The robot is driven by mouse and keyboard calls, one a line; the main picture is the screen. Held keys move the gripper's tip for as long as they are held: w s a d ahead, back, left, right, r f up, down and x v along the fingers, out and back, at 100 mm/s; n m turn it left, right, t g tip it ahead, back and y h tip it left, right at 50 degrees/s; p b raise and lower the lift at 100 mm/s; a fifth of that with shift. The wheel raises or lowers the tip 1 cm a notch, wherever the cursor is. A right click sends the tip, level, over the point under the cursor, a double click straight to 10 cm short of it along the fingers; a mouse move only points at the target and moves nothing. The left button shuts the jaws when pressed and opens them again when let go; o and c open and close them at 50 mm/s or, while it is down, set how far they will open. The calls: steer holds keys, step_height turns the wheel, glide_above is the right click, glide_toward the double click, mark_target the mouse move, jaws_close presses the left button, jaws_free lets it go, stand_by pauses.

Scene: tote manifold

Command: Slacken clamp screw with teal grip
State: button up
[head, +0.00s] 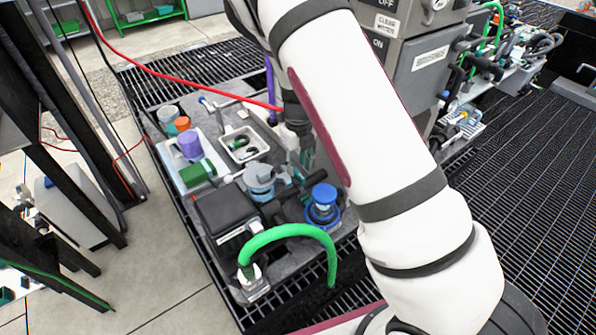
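My gripper (303,160) points down over the right part of the grey work tray (222,92), partly behind my white arm. Its fingers are small and dark here, and I cannot tell whether they are open or shut or touch anything. A grey-blue round fitting (260,178) with dark side parts stands just left of the gripper. A blue round knob (323,195) stands just in front of it. I cannot make out a clamp screw with a teal grip clearly; it may be hidden by the gripper or arm.
A black box (222,212) and an arched green hose (290,231) are at the tray's front. A red hose (180,77) crosses behind. A grey machine (420,75) stands right.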

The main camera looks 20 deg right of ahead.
mark_target(298, 173)
steer(key=shift+f, duration=1.7)
jaws_close()
steer(key=shift+n, duration=0.4)
